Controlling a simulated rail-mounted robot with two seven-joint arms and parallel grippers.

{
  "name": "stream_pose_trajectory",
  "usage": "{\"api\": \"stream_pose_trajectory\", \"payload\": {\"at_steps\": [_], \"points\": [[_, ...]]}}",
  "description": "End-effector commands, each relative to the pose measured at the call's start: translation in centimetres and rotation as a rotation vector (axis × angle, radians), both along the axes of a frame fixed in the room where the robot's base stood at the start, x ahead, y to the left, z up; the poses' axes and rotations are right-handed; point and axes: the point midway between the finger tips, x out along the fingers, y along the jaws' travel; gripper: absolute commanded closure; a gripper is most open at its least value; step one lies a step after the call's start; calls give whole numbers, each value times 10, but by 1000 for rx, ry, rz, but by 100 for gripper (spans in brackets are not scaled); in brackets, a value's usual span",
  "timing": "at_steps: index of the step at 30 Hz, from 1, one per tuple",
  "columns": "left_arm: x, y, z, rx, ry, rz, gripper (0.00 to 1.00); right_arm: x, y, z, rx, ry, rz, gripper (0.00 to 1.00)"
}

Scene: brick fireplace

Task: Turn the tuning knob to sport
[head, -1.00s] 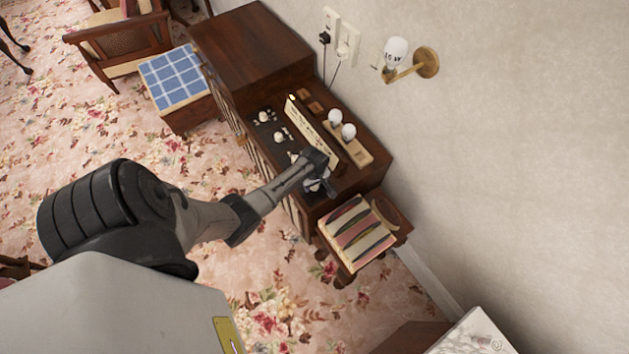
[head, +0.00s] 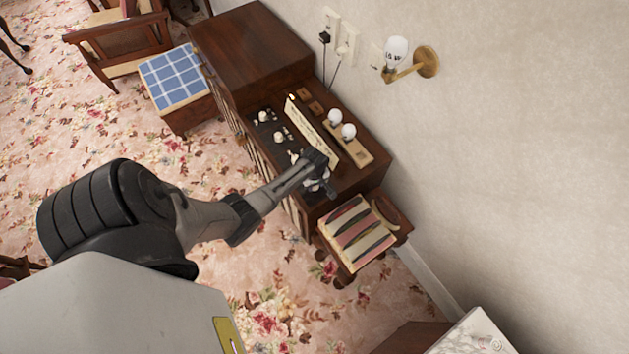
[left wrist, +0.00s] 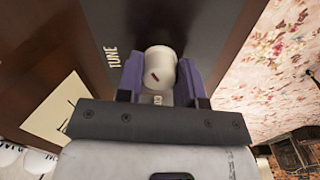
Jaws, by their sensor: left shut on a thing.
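The tuning knob (left wrist: 160,68) is a white rounded knob with a small dark red mark, in the left wrist view beside the printed word TUNE. My left gripper (left wrist: 163,85) has its purple fingers on both sides of the knob and is shut on it. In the head view my left gripper (head: 318,176) is over the near end of the wooden radio cabinet (head: 345,182) and hides most of this knob. Part of a label is visible below the knob in the wrist view, too small to read in full. My right gripper is not in view.
Other white knobs (head: 279,137) sit along the panel's front edge. A cream label strip (head: 312,130) stands behind them, and a wooden block with two bulbs (head: 358,155) is near the wall. A striped stool (head: 355,238) stands close to the cabinet's near end.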

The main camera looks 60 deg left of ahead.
Motion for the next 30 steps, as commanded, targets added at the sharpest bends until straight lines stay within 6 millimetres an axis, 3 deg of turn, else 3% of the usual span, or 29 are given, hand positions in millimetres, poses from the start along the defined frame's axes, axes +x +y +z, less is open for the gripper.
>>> {"api": "stream_pose_trajectory", "payload": {"at_steps": [11, 30], "points": [[-1, 0, 2, -1, 3, -115, 89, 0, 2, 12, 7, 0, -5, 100], [-1, 1, 1, 0, 2, -694, 89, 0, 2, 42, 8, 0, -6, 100]]}}
